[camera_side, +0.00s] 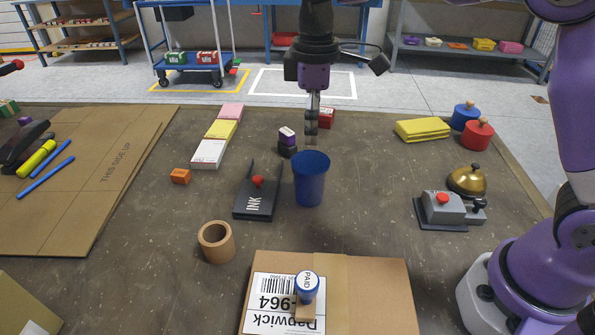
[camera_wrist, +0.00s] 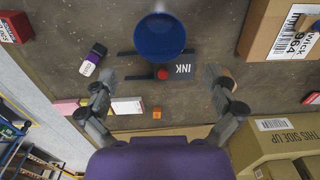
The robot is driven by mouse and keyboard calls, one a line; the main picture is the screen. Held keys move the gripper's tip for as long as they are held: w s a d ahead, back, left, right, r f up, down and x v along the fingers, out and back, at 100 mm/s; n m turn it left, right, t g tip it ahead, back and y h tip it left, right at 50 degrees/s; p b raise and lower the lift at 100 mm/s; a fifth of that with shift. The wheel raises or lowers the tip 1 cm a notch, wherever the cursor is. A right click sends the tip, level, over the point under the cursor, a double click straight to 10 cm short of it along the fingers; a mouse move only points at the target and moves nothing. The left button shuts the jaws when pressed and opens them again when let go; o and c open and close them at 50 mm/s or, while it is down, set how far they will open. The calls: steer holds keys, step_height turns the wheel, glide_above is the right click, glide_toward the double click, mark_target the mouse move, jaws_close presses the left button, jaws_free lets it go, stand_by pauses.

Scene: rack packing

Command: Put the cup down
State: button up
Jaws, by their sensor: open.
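My gripper (camera_side: 312,138) is above and behind the cup in the side view. In the wrist view my gripper (camera_wrist: 160,85) has its two fingers spread wide with nothing between them, and the cup lies beyond the fingertips. Whether a fingertip touches the cup rim cannot be told from the side view.
A cardboard box (camera_side: 375,290) with a PAID stamp (camera_side: 306,287) is in front. A brown ring (camera_side: 216,242) stands left of it. A grey device (camera_side: 445,208) and brass bell (camera_side: 467,180) are at right. Pads (camera_side: 221,129) lie back left. Table right of the cup is clear.

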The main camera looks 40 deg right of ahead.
steer(key=s+d+r+m+t, duration=0.1)
steer(key=s+d+m+t, duration=0.1)
steer(key=s, duration=0.6)
steer(key=s+d+r+m+t, duration=0.1)
steer(key=s+d+m+t, duration=0.2)
steer(key=s+m, duration=0.4)
steer(key=shift+s+d+r+t, duration=0.3)
steer(key=shift+s+d, duration=0.25)
steer(key=shift+d, duration=0.3)
